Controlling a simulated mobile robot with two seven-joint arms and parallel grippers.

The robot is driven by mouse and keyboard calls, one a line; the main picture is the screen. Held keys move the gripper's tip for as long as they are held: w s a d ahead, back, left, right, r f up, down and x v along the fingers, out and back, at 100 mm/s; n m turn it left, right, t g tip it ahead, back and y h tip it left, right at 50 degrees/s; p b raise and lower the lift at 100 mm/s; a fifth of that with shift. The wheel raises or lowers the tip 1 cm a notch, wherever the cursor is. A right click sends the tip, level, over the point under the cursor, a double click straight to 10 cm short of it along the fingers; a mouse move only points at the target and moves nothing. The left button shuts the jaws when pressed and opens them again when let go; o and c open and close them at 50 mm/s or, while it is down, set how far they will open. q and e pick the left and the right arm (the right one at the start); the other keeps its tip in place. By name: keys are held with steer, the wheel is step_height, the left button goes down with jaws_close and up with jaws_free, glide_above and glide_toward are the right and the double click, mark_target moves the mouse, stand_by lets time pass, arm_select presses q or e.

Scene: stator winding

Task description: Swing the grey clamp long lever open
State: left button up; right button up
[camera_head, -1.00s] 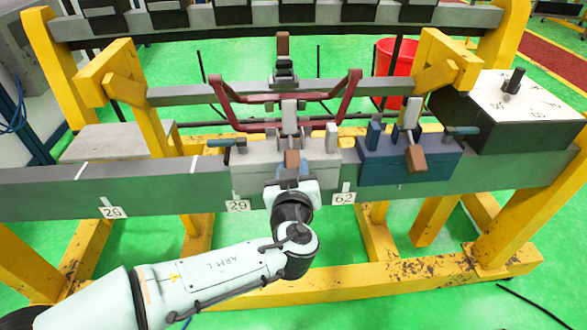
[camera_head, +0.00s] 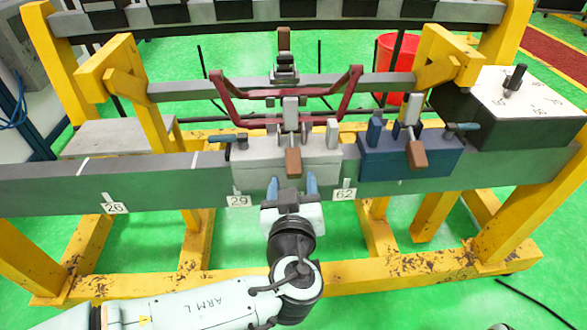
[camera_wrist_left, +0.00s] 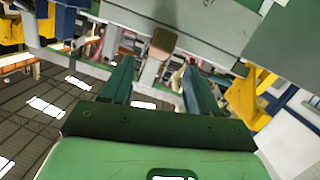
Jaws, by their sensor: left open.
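The grey clamp (camera_head: 255,173) sits on the long grey beam. Its long lever (camera_head: 290,115) points down toward me and ends in a brown handle (camera_head: 293,163), hanging over the clamp's front face. My left gripper (camera_head: 292,182) is in front of and just below the handle, with its two blue fingers apart and nothing between them. In the left wrist view the open fingers (camera_wrist_left: 158,72) show, with the brown handle end (camera_wrist_left: 163,40) beyond and between them, apart from both.
A blue clamp (camera_head: 385,165) with a similar brown-ended lever stands right of the grey clamp. A dark red bent bar (camera_head: 225,100) spans behind the grey clamp. A black box (camera_head: 540,130) with a white dial top is at right. Space in front of the beam is open.

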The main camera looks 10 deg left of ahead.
arm_select(q)
steer(key=v, duration=0.6)
arm_select(e)
steer(key=shift+w+r, duration=0.25)
steer(key=shift+w, duration=0.3)
